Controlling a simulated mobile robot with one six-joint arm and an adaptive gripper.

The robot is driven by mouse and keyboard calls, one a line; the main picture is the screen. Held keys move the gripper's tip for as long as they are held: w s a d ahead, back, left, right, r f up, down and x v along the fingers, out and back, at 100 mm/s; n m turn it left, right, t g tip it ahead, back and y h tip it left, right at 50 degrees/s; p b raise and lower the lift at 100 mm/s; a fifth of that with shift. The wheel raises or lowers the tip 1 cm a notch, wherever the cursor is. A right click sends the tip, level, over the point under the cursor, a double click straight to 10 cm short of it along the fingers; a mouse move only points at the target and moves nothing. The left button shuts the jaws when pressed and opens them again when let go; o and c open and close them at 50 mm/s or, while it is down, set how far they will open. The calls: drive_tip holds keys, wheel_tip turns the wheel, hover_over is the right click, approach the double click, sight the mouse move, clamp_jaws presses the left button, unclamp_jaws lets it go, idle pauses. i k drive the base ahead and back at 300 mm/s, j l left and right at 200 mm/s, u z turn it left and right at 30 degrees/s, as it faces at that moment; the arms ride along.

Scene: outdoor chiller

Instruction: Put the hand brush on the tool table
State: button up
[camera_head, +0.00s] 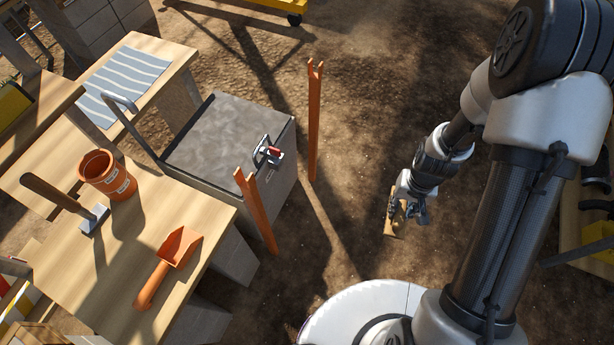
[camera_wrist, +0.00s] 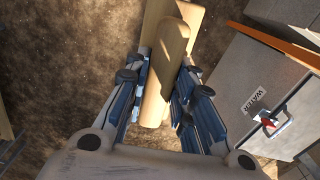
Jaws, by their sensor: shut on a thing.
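The hand brush (camera_head: 391,227) has a pale wooden body and hangs over the dirt ground right of centre in the head view. My gripper (camera_head: 408,211) is shut on it. In the wrist view, the brush (camera_wrist: 166,60) lies between both fingers of my gripper (camera_wrist: 164,82), its wood running up past the fingertips. Its bristles cannot be made out clearly. The tool table (camera_head: 112,274) is a light wooden top at the lower left of the head view, well left of my gripper. It bears an orange bucket (camera_head: 107,175), a hammer (camera_head: 67,199) and an orange scoop (camera_head: 168,266).
A grey chest marked WATER (camera_wrist: 255,101) with a metal handle and red-marked latch stands between the table and my gripper. Orange posts (camera_head: 314,120) rise beside it. A striped cloth (camera_head: 123,84) lies on a bench behind. Bare wood is free around the scoop.

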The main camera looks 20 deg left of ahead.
sight(134, 247)
drive_tip(key=u, duration=2.05)
